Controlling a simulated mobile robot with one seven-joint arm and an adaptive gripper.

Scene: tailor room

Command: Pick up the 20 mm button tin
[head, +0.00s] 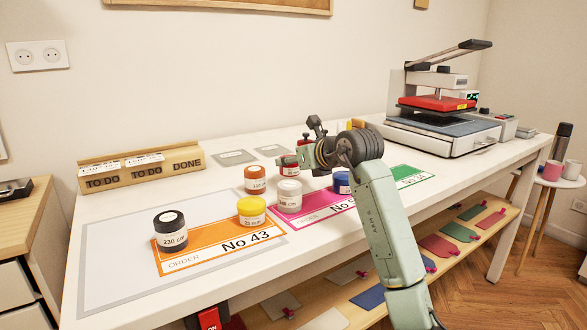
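Several small round tins stand on the white table (110,215). A yellow-lidded tin (252,211) on the orange No 43 card carries a label in mm, its figure too small to read surely. An orange-lidded tin (255,180) stands behind it, a pale-lidded tin (289,193) to its right, and a red-lidded tin (288,164) farther back. A blue-lidded tin (341,182) is partly hidden by my arm. I cannot tell which one is the 20 mm tin. My gripper (297,148) hangs over the table near the red-lidded tin; its fingers are unclear.
A black-lidded jar (170,230) stands at the left of the orange card (209,257). A pink card (290,220) and a green card (411,177) lie rightward. A wooden TO DO/DONE rack (140,172) stands at the back left, a heat press (436,107) at the back right.

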